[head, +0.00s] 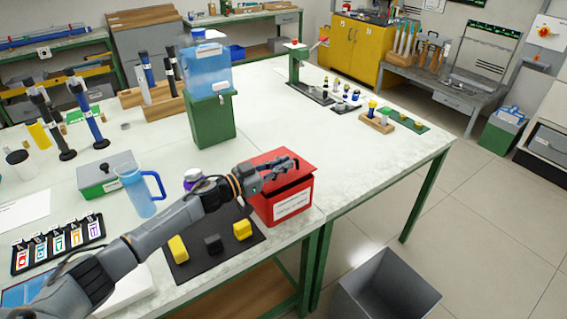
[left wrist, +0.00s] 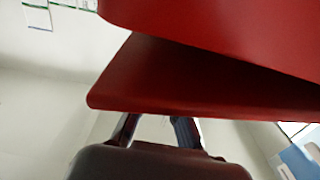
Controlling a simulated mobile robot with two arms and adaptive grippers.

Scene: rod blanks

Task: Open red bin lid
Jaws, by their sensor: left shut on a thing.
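The red bin (head: 264,206) stands near the front right corner of the white bench, with a white label on its front. Its red lid (head: 307,170) sits over it, with a dark gap under the lid's front part. My left gripper (head: 281,174) is at the lid, shut on it; the fingers partly hide the lid. In the left wrist view, two red panels (left wrist: 190,80) meet at an angle with a dark wedge between them. The finger ends (left wrist: 157,131) pass behind the lower panel's edge, so the contact itself is hidden. My right gripper is not in view.
A black mat (head: 190,268) with yellow and black blocks lies left of the bin. A blue jug (head: 140,192) and a green stand (head: 209,122) with a blue container are farther left. A grey open bin (head: 388,288) stands on the floor. The bench right of the red bin is clear.

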